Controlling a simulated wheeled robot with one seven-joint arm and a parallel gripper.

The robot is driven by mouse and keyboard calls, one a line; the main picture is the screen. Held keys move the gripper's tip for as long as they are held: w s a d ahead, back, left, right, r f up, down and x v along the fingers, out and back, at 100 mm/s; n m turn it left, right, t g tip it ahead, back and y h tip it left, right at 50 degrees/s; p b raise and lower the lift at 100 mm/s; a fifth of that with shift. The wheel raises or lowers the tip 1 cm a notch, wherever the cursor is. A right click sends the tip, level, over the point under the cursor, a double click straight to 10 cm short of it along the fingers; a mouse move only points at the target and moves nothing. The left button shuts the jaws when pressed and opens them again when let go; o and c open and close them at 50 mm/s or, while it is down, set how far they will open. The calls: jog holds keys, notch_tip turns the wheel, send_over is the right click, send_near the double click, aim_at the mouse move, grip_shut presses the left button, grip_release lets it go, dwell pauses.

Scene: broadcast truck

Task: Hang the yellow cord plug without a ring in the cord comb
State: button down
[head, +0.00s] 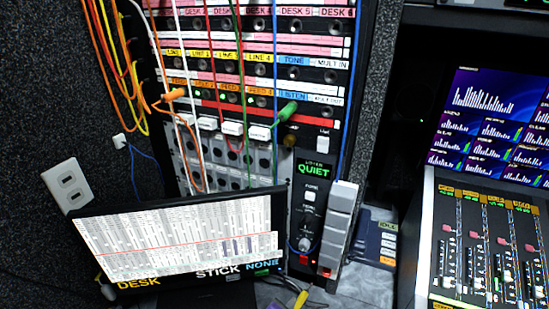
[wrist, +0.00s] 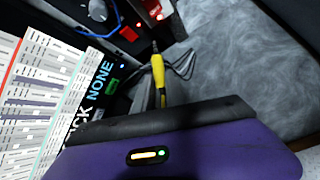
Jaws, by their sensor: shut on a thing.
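A yellow cord plug (wrist: 158,72) with a dark metal tip stands out beyond the dark edge of my gripper (wrist: 161,100) in the wrist view. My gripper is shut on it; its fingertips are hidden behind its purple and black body. The plug also shows at the bottom edge of the head view (head: 301,298), beside a dark cable. I cannot make out a ring on it. Orange and yellow cords (head: 112,50) hang at the upper left; I cannot clearly tell the cord comb there.
The patch bay (head: 255,90) has an orange plug (head: 174,95) and a green plug (head: 287,110) in it, with cords hanging in front. A monitor (head: 180,245) stands below it. The QUIET panel (head: 312,195) and a mixing console (head: 485,245) are to the right. Grey desktop (head: 365,285) lies between.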

jog(key=s+d+f+m, duration=0.1)
jog(key=d+f, duration=0.1)
jog(key=d, duration=0.5)
jog(key=s+d+f+m+h, duration=0.1)
jog(key=d+f, duration=0.1)
jog(key=d, duration=0.6)
jog(key=shift+d+g+h, duration=0.15)
jog(key=shift+g+h, duration=0.15)
jog(key=shift+g, duration=0.1)
jog(key=shift+f, duration=0.1)
